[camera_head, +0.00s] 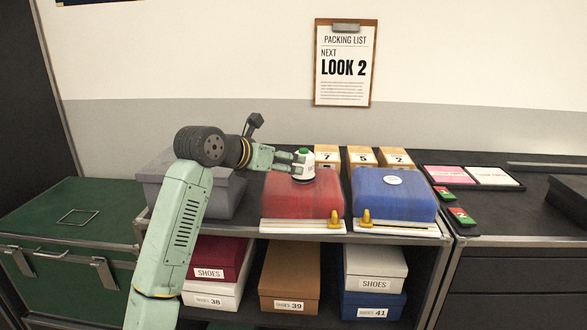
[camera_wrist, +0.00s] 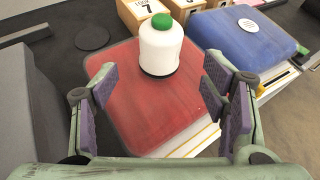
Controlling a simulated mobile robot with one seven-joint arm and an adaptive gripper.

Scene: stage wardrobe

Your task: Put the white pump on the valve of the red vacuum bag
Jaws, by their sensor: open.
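The white pump (camera_head: 303,168) with a green top stands upright on the red vacuum bag (camera_head: 301,200), towards its back edge. In the wrist view the pump (camera_wrist: 161,50) is just beyond my fingertips, between their lines and clear of both. The red bag (camera_wrist: 140,105) lies flat below my gripper. Its valve does not show; the pump's base covers the spot matching the valve on the blue bag. My gripper (camera_head: 287,161) is open and empty, beside the pump on its left in the head view; its spread fingers (camera_wrist: 157,88) show in the wrist view.
A blue bag (camera_head: 394,198) with a bare white valve (camera_head: 393,180) lies to the right. Numbered wooden blocks (camera_head: 362,156) stand close behind. A grey box (camera_head: 220,190) is at the left. A dark disc (camera_wrist: 92,38) lies on the bench. Shoe boxes (camera_head: 290,275) fill the shelf below.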

